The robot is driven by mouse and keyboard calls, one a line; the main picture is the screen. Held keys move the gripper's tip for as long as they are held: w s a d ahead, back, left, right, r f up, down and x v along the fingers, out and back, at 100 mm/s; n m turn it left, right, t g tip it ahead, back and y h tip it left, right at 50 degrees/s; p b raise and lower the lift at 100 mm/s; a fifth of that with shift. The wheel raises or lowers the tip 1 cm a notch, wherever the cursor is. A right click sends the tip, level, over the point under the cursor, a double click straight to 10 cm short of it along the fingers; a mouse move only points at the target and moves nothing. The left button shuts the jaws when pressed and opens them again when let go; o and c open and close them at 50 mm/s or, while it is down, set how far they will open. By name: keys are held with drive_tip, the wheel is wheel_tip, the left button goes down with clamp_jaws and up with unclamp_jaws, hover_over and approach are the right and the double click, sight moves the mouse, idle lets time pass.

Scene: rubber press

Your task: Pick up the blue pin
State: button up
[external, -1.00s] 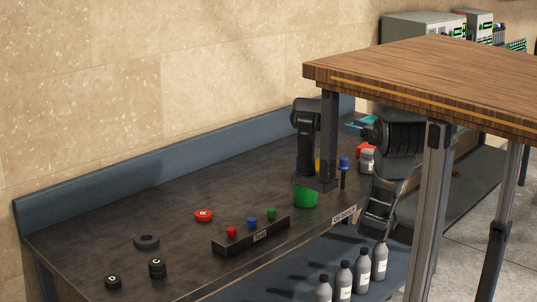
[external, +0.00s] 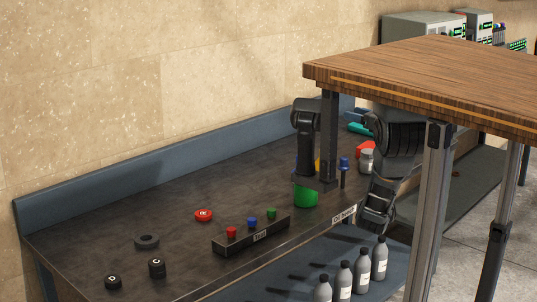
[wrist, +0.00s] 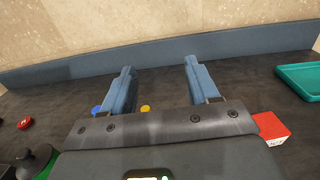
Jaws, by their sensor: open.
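My gripper (wrist: 158,72) is open in the wrist view, its two blue-grey fingers apart with dark bench between them. A blue rounded thing (wrist: 96,110), perhaps the pin, is just left of the left finger and partly hidden. A small yellow thing (wrist: 145,108) is low between the fingers. In the external view, a rack (external: 262,236) on the bench holds a red, a blue (external: 252,222) and a green piece. My gripper is partly hidden there by a table leg. A blue-topped upright piece (external: 344,163) shows just right of that leg; I cannot tell what it is.
A green round container (external: 305,197) is below my arm. A red button (external: 203,215) and several dark round parts are at left. A red box (wrist: 271,129) and teal tray (wrist: 300,80) are at right. A wooden table (external: 430,80) blocks the view.

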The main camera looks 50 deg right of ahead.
drive_tip(key=s+a+p, duration=0.2)
drive_tip(key=s+a, duration=1)
approach(344, 162)
drive_tip(key=w, duration=0.3)
drive_tip(key=shift+w+d+f, duration=0.1)
drive_tip(key=shift+d+f, duration=0.3)
drive_tip(key=shift+w+f, duration=0.15)
drive_tip(key=shift+w, duration=0.1)
drive_tip(key=w, duration=0.6)
drive_tip(key=shift+r+p, duration=0.3)
drive_tip(key=shift+p, duration=0.1)
drive_tip(key=shift+w+a, duration=0.1)
drive_tip(key=shift+w, duration=0.55)
drive_tip(key=c, duration=1.1)
